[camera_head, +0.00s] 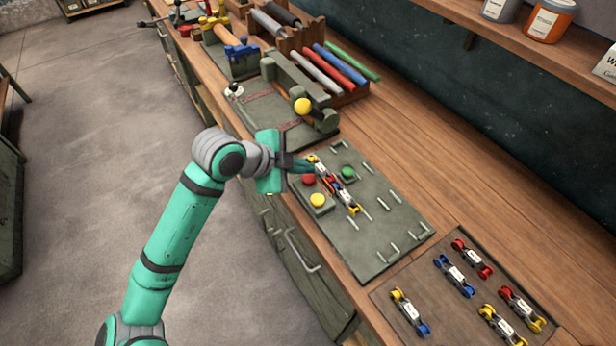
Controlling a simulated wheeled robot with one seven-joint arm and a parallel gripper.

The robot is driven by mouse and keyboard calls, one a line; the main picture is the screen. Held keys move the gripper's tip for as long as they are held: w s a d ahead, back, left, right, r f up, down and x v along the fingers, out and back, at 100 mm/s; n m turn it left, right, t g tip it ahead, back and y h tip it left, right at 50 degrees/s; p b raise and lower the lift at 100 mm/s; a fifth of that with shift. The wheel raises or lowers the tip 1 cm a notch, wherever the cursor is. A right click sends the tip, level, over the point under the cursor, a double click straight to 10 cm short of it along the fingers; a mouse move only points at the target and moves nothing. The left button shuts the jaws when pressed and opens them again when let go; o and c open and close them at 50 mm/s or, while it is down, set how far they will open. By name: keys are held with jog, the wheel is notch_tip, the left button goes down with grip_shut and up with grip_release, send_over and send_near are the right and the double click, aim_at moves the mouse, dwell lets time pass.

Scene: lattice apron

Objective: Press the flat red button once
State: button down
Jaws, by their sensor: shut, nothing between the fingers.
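The flat red button (309,179) sits on a small grey block at the left side of a grey-green panel (375,235) on the wooden bench. A yellow button (317,200) is just below it on the same block, and a green button (347,172) stands on its own base to the right. My gripper (308,166) is shut and empty. Its fingertips appear just above and behind the red button in the picture; I cannot tell whether they touch it. Small coloured link pieces (336,188) lie in a diagonal row right of the buttons.
Short metal pins stick up from the panel. A tray (385,291) with several coloured link pieces lies at the lower right. Behind stands a grey device with a yellow knob (302,106), beside a rack of coloured rods (340,62). Bare bench (440,150) lies to the right.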

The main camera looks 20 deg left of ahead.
aim_at(305, 180)
jog(key=shift+w+r, duration=0.1)
jog(key=shift+r, duration=2.15)
jog(key=shift+d, duration=0.1)
